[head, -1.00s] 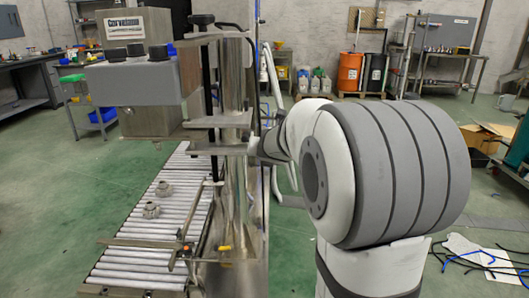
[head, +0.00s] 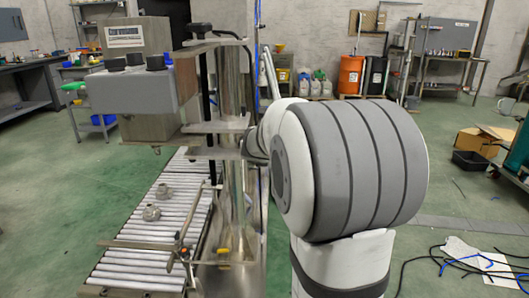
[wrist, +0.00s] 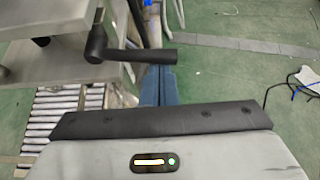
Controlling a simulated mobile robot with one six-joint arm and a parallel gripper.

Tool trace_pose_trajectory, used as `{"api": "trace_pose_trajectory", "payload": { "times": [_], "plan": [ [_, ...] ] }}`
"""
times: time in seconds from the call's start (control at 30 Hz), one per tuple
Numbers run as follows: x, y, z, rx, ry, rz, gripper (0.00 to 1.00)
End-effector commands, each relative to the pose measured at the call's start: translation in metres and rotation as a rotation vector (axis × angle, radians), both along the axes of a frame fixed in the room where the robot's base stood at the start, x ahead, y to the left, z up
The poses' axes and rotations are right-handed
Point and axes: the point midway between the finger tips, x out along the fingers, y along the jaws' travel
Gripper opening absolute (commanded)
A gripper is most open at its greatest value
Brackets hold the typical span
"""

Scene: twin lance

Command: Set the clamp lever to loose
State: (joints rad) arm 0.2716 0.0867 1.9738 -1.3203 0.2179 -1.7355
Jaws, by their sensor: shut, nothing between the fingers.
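The clamp lever (wrist: 140,56) is a black handle in the wrist view. It points to the right from a dark upright hub on a grey metal plate. My gripper (wrist: 159,72) shows there as two blue fingers, shut together with nothing between them. The fingertips lie just below the lever's free end in the picture. I cannot tell whether they touch it.
A grey box with black knobs (head: 140,85) hangs beside the column. Loose cables (head: 440,262) lie on the floor at right. Green floor (head: 445,195) is mostly open there.

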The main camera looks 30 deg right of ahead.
Motion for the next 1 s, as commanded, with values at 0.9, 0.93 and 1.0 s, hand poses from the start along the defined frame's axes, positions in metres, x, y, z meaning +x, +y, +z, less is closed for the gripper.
{"api": "trace_pose_trajectory", "payload": {
  "times": [0.9,0.93,1.0],
  "plan": [
    [-0.029,0.014,-0.019,-0.001,-0.003,-0.006,0.00],
    [-0.034,0.016,-0.016,0.000,-0.003,-0.005,0.00],
    [-0.045,0.022,-0.009,0.001,-0.003,-0.005,0.00]
  ]
}}
